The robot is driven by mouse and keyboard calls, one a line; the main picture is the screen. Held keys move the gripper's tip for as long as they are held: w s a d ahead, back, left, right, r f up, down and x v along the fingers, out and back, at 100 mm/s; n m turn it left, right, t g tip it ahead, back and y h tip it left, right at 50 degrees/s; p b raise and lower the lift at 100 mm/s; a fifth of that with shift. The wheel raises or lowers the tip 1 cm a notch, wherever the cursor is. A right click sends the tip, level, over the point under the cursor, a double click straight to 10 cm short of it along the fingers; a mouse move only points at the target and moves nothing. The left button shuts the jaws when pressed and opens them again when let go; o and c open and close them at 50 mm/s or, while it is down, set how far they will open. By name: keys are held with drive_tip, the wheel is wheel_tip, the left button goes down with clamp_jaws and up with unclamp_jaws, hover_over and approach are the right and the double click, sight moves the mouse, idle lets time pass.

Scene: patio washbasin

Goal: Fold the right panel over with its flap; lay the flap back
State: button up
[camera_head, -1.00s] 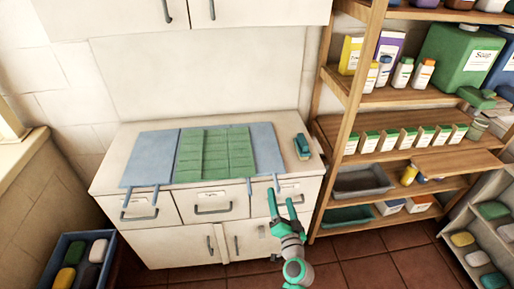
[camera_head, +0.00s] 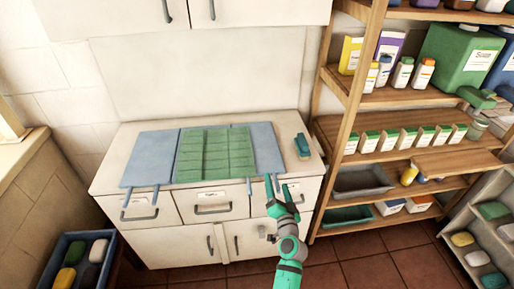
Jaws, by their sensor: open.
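A blue-grey folding piece lies flat on the white counter. Its left panel (camera_head: 150,158) and right panel (camera_head: 267,150) show on either side of a green gridded middle (camera_head: 214,153). Narrow blue tabs hang over the front edge: a left pair (camera_head: 155,194) and, below the right part, a right tab (camera_head: 269,187) and another (camera_head: 249,187). I cannot tell which part is the flap. My gripper (camera_head: 278,196) is open and empty, at the counter's front edge by the right tab. One finger is close to that tab; whether they touch cannot be told.
A blue-green brush or sponge (camera_head: 302,145) lies at the counter's right end. A wooden shelf (camera_head: 375,99) with bottles and boxes stands close on the right. Drawers with handles (camera_head: 212,209) are below the counter. A bin of coloured blocks (camera_head: 55,250) stands at lower left.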

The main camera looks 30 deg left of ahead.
clamp_jaws()
drive_tip(key=c, duration=1.8)
unclamp_jaws()
drive_tip(key=shift+s+a+r, duration=0.1)
drive_tip(key=shift+a+r, duration=0.05)
drive_tip(key=shift+r, duration=1.75)
drive_tip(key=c, duration=1.8)
unclamp_jaws()
drive_tip(key=shift+s+a+r, duration=1.6)
drive_tip(key=shift+a+r, duration=0.8)
drive_tip(key=shift+r, duration=2.35)
drive_tip(key=c, duration=1.8)
unclamp_jaws()
drive_tip(key=shift+s+a+r, duration=0.4)
drive_tip(key=shift+s+a, duration=0.95)
drive_tip(key=shift+a, duration=0.6)
drive_tip(key=shift+s+a+r, duration=0.35)
drive_tip(key=shift+s+a, duration=1)
drive_tip(key=shift+a, duration=0.65)
drive_tip(key=shift+s+a+r, duration=0.4)
drive_tip(key=shift+s+a, duration=0.95)
drive_tip(key=shift+a, duration=0.6)
drive_tip(key=c, duration=1.8)
unclamp_jaws()
drive_tip(key=shift+r, duration=0.1)
